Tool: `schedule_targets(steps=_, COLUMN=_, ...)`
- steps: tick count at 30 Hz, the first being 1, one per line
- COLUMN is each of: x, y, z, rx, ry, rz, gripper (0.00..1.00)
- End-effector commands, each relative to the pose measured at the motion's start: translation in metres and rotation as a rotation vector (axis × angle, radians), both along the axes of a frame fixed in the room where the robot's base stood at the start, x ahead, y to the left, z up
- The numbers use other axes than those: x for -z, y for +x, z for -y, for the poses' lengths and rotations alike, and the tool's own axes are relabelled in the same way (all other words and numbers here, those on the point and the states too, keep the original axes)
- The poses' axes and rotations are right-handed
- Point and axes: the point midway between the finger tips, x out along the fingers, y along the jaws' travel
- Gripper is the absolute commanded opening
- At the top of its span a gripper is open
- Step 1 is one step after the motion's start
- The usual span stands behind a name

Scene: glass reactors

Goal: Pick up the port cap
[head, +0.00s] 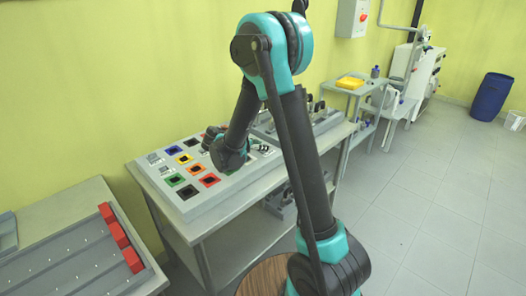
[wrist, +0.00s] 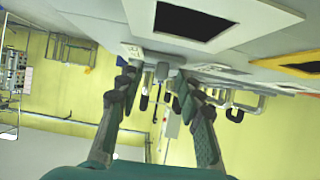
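My gripper (wrist: 158,84) is open in the wrist view, its two dark fingers spread with a wide gap. A small grey knob-like piece (wrist: 161,71) shows between the fingertips, touching neither finger as far as I can see. It may be the port cap, but I cannot tell for certain, nor how far beyond the fingertips it is. In the head view my gripper (head: 214,134) is low over the back of the sloped panel (head: 205,205), largely hidden by my own arm. No port cap can be made out there.
The panel carries several coloured square frames, including a yellow one (head: 184,159). A grey rack with red blocks (head: 120,235) stands at left. Farther back are a table with a yellow tray (head: 350,82) and a blue barrel (head: 491,96).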

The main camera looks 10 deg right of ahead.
Motion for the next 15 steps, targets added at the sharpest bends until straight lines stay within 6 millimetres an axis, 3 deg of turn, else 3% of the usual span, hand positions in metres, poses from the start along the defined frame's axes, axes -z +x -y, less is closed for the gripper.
schedule_targets(steps=4, x=-0.0002, y=-0.0003, z=-0.0004, rx=0.0, ry=0.0, rz=0.0, gripper=0.35)
schedule_targets(steps=12, x=-0.0003, y=-0.0003, z=-0.0006, rx=0.0, ry=0.0, rz=0.0, gripper=0.01)
schedule_targets(steps=15, x=-0.0003, y=-0.0003, z=-0.0006, rx=0.0, ry=0.0, rz=0.0, gripper=0.0)
